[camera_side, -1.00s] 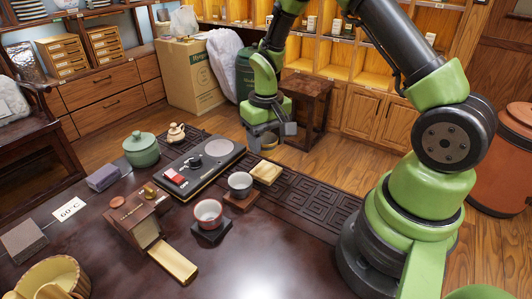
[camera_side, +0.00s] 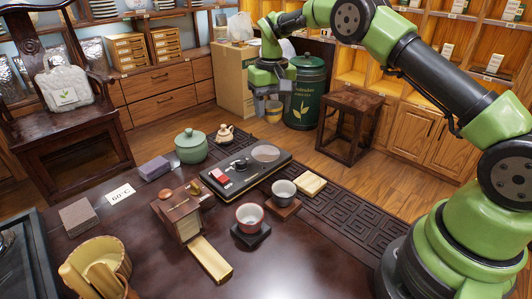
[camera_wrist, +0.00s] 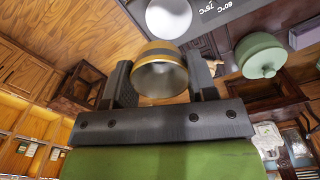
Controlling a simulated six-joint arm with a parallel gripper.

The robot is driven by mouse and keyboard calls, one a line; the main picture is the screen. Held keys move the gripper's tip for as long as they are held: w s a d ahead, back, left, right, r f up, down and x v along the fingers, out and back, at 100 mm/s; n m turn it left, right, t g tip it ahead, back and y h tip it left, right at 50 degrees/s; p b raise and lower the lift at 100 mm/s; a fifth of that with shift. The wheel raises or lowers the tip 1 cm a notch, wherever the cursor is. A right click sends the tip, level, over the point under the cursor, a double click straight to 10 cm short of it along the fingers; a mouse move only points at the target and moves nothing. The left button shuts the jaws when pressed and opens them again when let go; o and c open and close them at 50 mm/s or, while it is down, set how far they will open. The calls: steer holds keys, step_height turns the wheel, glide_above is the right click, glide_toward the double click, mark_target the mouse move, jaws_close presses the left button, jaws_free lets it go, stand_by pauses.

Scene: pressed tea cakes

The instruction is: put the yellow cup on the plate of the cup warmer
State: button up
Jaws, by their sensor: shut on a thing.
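The yellow cup (camera_wrist: 153,48) has a dark grey band and a pale inside, and sits between my two fingers in the wrist view. My gripper (camera_wrist: 160,66) is shut on it. In the side view my gripper (camera_side: 272,100) is high above the table, and the cup (camera_side: 273,111) shows small below the fingers. The cup warmer (camera_side: 232,179) is a dark slab with a red switch and a dark knob. Its round grey plate (camera_side: 265,153) is empty and lies below the cup in the picture. In the wrist view the plate (camera_wrist: 168,17) is just beyond the cup, apart from it.
Near the warmer stand a green lidded jar (camera_side: 191,147), a small beige teapot (camera_side: 225,133), a grey cup (camera_side: 284,190) on a wooden coaster, a red-rimmed cup (camera_side: 249,216) on a dark coaster and a wooden box (camera_side: 178,212). A pale block (camera_side: 310,183) lies to the right.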

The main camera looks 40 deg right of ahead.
mark_target(266, 153)
steer(key=shift+w+a+r, duration=0.1)
steer(key=shift+w+a, duration=0.2)
steer(key=shift+w, duration=0.35)
step_height(266, 153, down, 10)
steer(key=shift+r, duration=0.1)
steer(key=o, duration=0.9)
step_height(266, 153, up, 12)
steer(key=shift+r, duration=0.1)
